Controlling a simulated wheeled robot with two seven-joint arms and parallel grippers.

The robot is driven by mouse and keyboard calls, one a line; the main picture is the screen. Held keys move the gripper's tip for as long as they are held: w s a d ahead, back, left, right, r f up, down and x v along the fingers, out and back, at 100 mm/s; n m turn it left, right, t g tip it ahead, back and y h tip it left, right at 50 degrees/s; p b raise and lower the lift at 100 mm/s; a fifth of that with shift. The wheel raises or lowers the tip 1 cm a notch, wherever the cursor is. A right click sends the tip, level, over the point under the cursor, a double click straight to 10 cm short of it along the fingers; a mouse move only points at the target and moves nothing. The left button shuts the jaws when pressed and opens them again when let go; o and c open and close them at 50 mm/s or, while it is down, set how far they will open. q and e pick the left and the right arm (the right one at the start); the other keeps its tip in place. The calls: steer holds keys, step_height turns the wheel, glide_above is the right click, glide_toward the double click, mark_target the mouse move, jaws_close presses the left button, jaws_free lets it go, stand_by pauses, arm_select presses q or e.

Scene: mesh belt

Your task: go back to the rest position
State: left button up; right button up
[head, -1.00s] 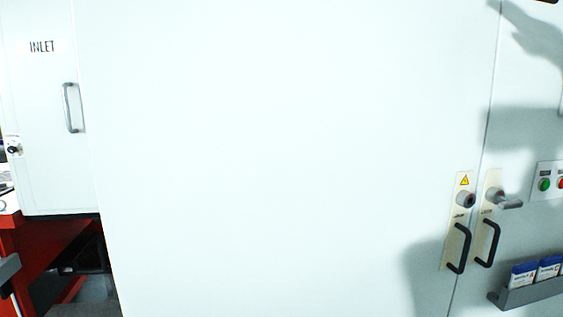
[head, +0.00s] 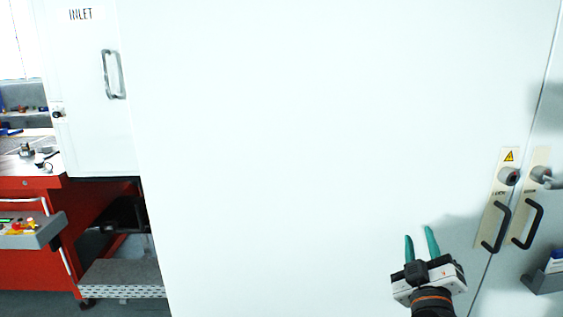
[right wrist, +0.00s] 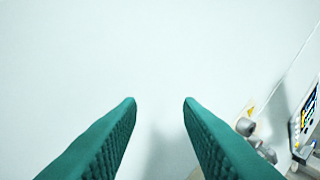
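My right gripper (head: 421,241) shows at the lower right of the head view, its two green fingers pointing up in front of the large white cabinet door (head: 290,140). In the right wrist view the two green fingertips (right wrist: 160,102) stand apart with nothing between them, facing the plain white panel. The gripper is left of the black door handles and apart from them. My left gripper is not in the head view.
Two black handles (head: 496,228) (head: 526,224) with locks sit close on the right. An INLET door (head: 85,90) with a grey handle is at the upper left.

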steer(key=s+f+m+g+y, duration=0.15)
steer(key=s+f+g, duration=0.4)
steer(key=f, duration=0.55)
steer(key=s+f+m+g+y, duration=0.15)
steer(key=s+f+g, duration=0.25)
steer(key=s+f, duration=0.55)
steer(key=s+a+f+m+g+y, duration=0.1)
steer(key=s+a+f+g, duration=0.25)
steer(key=s+f, duration=0.3)
steer(key=s+a+f+g+y, duration=0.1)
steer(key=s+a+f+g, duration=0.1)
steer(key=s+f+g, duration=0.45)
steer(key=s+f, duration=0.2)
steer(key=f, duration=1.1)
steer(key=s+f, duration=0.2)
steer(key=f, duration=1.2)
steer(key=s+d+f, duration=0.3)
steer(key=s+f, duration=1)
steer(key=s, duration=0.2)
steer(key=shift+s+f, duration=0.2)
steer(key=shift+s, duration=0.05)
